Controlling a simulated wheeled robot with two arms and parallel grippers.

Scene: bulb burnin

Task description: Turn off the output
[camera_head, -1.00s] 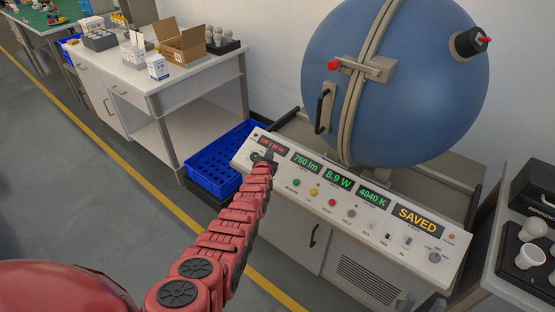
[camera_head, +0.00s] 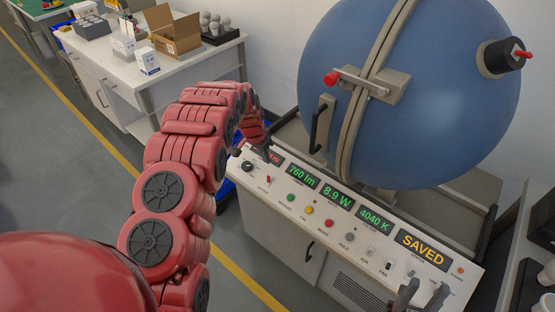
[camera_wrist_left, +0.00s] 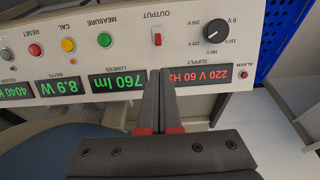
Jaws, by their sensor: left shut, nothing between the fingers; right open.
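The output switch (camera_wrist_left: 157,38) is a small red rocker or lever on the white control panel (camera_wrist_left: 122,18), beside the word OUTPUT. In the head view the red switch (camera_head: 268,181) shows at the panel's left end, under the red supply display (camera_head: 274,157). My left gripper (camera_head: 265,155) is shut and empty over the panel's left end. In the left wrist view its closed fingertips (camera_wrist_left: 160,73) point toward the switch, with a small gap in the picture. Contact does not show. My right gripper (camera_head: 421,292) is open near the panel's front right.
A black supply knob (camera_wrist_left: 216,30) sits beside the switch. Green (camera_wrist_left: 104,39), yellow and red buttons line the panel. The displays are lit; one reads SAVED (camera_head: 421,250). The big blue sphere (camera_head: 408,95) stands behind. A blue crate (camera_wrist_left: 299,22) lies beside the panel.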

